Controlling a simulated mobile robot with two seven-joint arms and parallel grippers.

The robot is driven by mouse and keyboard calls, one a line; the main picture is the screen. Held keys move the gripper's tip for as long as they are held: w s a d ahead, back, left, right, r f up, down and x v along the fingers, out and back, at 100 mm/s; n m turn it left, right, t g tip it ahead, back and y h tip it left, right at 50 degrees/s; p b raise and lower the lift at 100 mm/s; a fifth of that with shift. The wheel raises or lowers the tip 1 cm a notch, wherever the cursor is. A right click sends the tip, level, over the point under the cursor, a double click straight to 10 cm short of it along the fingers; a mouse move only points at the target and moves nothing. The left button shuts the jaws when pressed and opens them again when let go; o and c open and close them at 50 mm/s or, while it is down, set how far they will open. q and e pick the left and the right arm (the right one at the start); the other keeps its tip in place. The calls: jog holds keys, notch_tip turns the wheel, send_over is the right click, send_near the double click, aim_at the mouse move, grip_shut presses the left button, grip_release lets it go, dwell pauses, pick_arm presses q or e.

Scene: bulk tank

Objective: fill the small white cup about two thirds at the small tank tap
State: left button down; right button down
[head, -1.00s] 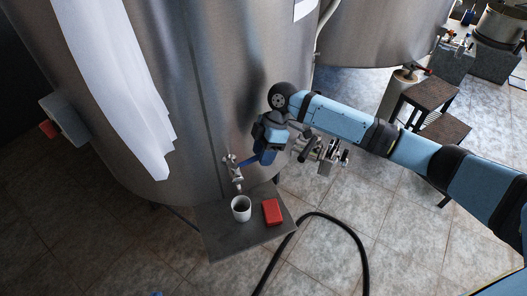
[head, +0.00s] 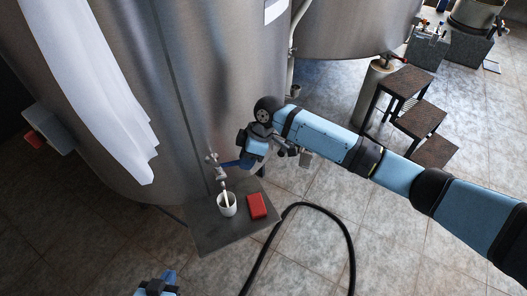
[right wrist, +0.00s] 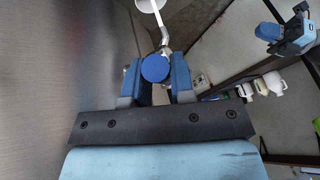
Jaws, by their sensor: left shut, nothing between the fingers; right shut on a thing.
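The small white cup (head: 231,211) stands upright on a dark shelf under the small tank tap (head: 215,172). A thin pale stream runs from the spout down into the cup. The level inside is too small to tell. My right gripper (head: 233,163) is at the tap, shut on its blue handle. In the right wrist view the round blue handle end (right wrist: 155,68) sits between the two fingers, with the metal spout and part of the white cup (right wrist: 150,5) beyond. My left gripper (head: 157,285) is shut and empty at the bottom edge of the head view, apart from the cup.
A red block (head: 257,206) lies on the shelf (head: 235,235) right of the cup. The steel tank (head: 150,70) rises behind, with a white cloth (head: 95,80) on it. A black hose (head: 345,235) lies on the floor. Dark steps (head: 405,95) stand at the right.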

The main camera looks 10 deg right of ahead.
dwell(0.3)
jog(key=c, duration=1)
grip_release()
jog(key=shift+o, duration=0.2)
jog(key=b+v, duration=0.1)
jog(key=v, duration=1.3)
jog(key=shift+s, duration=0.1)
